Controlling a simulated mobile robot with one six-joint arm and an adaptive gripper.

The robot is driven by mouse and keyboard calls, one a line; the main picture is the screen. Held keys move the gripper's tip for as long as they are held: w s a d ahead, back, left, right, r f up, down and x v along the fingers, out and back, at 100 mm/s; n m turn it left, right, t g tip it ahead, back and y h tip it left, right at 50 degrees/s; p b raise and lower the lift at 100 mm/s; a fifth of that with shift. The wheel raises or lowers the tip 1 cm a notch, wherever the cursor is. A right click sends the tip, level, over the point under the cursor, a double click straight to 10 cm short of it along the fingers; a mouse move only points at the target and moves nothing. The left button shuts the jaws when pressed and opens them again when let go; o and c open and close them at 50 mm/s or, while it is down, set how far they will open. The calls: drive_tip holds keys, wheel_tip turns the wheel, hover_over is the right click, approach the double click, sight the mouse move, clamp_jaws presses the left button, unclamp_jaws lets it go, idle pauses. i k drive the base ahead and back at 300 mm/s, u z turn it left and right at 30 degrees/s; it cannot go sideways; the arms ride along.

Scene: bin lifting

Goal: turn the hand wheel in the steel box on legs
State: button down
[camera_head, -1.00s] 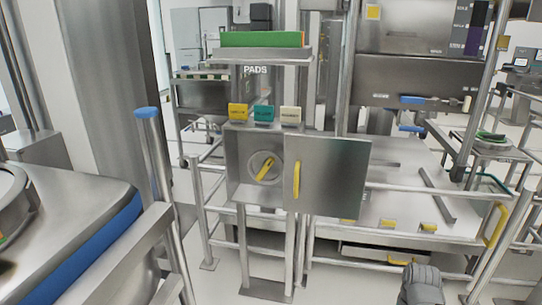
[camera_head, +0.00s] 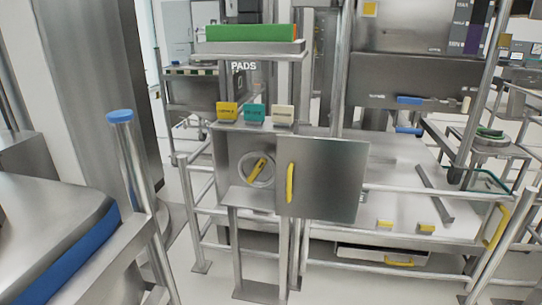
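The steel box on legs (camera_head: 222,151) stands near the middle of the view. Its door (camera_head: 334,180), with a yellow vertical handle (camera_head: 290,182), is swung open to the right. Inside the box is the hand wheel (camera_head: 248,181), a pale ring with a yellow tilted handle bar (camera_head: 257,170) across it. The door's left edge stands close to the right of the wheel; the wheel shows almost whole. My gripper is not in view.
Yellow, teal and cream blocks (camera_head: 255,112) sit on the box top. A shelf with a green item (camera_head: 250,33) is above. Steel rails (camera_head: 420,195) and a low platform are at right. A blue-capped post (camera_head: 120,117) and a blue-edged steel unit (camera_head: 45,225) are at left.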

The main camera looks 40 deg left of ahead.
sight(259, 167)
drive_tip(key=z, duration=0.6)
drive_tip(key=k, duration=1.35)
drive_tip(key=u, duration=1.05)
drive_tip(key=i, duration=0.75)
drive_tip(key=u, duration=0.05)
